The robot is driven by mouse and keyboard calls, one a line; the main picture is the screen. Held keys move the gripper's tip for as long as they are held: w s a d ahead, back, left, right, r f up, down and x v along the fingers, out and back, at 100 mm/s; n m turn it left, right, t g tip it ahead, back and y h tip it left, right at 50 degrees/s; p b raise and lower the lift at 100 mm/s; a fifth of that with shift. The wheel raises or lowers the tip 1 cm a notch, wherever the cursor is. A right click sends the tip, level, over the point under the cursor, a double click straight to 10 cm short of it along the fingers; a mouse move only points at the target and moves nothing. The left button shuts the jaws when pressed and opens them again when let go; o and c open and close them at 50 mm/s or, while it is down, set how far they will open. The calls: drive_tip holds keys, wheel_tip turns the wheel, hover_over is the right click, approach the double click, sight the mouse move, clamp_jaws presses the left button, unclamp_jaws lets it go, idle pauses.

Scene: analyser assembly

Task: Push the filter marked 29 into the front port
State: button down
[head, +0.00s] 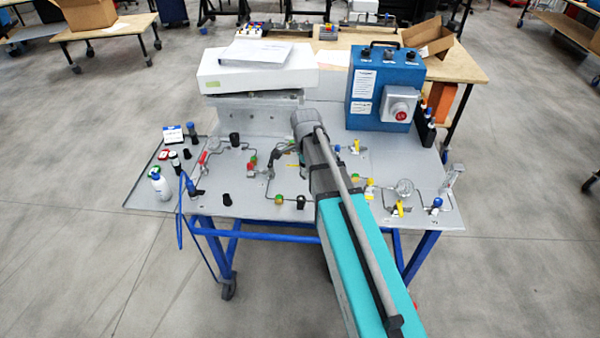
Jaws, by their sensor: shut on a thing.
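My gripper (271,168) is dark and small in the head view, reaching down to the left from the end of my arm, over the middle of the grey panel (330,213). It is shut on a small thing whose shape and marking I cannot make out. I cannot read the number 29 on any part, so I cannot tell the filter for sure. The front port is not distinguishable among the small fittings and thin tubes around the gripper. My arm hides part of the panel to the right of the gripper.
A white box (257,75) and a blue unit with a red button (385,85) stand along the panel's back. A white bottle (160,185) and a small card (173,134) are at the left. Dark knobs (227,199), yellow-handled valves (398,209) and a round gauge (404,187) stick up.

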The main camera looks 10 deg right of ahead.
drive_tip(key=shift+d+f, duration=0.1)
drive_tip(key=shift+w+f+b, duration=0.1)
drive_tip(key=shift+f+b, duration=0.2)
drive_tip(key=shift+b, duration=0.1)
drive_tip(key=shift+w+a+f+b, duration=0.25)
drive_tip(key=shift+a+f+b, duration=0.4)
drive_tip(key=shift+f+b, duration=0.15)
drive_tip(key=shift+f, duration=0.15)
drive_tip(key=shift+f+b, duration=3.1)
drive_tip(key=shift+b, duration=0.2)
drive_tip(key=shift+s, duration=0.15)
drive_tip(key=shift+f+b, duration=1.15)
drive_tip(key=shift+f, duration=0.05)
idle(0.4)
